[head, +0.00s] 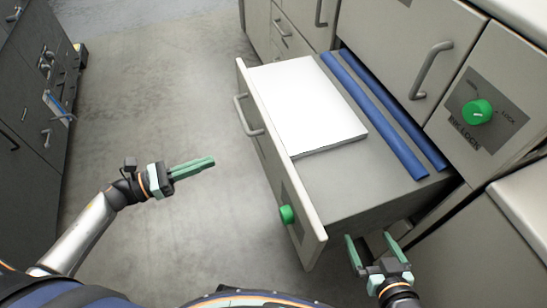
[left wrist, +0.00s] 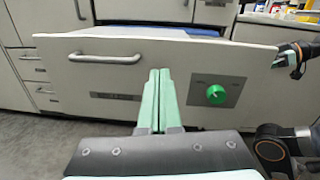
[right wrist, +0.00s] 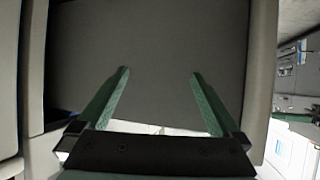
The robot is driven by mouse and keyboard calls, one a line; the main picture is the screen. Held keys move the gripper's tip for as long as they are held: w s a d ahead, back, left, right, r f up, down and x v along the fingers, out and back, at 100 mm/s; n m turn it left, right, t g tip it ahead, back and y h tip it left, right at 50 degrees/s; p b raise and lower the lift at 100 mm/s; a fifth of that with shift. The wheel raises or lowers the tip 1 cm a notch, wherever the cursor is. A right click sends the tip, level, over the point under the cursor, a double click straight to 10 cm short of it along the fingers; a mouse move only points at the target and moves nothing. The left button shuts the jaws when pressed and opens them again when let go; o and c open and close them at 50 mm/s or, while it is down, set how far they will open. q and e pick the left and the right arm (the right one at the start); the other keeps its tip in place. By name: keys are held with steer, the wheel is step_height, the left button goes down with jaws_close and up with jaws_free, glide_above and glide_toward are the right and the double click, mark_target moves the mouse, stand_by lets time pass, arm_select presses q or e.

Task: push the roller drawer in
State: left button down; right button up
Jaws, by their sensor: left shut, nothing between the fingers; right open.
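The roller drawer (head: 270,150) stands pulled out from the cabinet. It holds a white flat stack (head: 310,105) and two blue bars (head: 375,115). Its front has a bar handle (head: 246,115) and a green knob (head: 287,214); both also show in the left wrist view, the handle (left wrist: 105,58) and the knob (left wrist: 217,94). My left gripper (head: 212,161) is shut and empty, in front of the drawer front and apart from it. My right gripper (head: 370,238) is open beside the drawer's near side wall. In the right wrist view its fingers (right wrist: 160,75) face a plain grey surface.
The cabinet face above the drawer has a handle (head: 430,70) and a green lock knob (head: 477,112). A light worktop (head: 525,205) is at the right. A dark cabinet (head: 30,90) stands at the left. The floor (head: 160,100) between is clear.

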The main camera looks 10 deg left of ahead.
arm_select(q)
steer(key=m+g, duration=0.1)
steer(key=m, duration=0.1)
glide_toward(272, 146)
steer(key=shift+h, duration=0.3)
steer(key=x, duration=0.5)
steer(key=shift+w+d+f, duration=0.15)
steer(key=shift+w, duration=0.1)
steer(key=shift+w+d, duration=0.35)
steer(key=shift+d, duration=0.2)
arm_select(e)
steer(key=shift+g, duration=0.7)
steer(key=shift+s+f, duration=0.55)
steer(key=shift+f, duration=0.35)
steer(key=shift+s+f, duration=0.55)
steer(key=shift+f, duration=0.3)
steer(key=shift+d, duration=0.1)
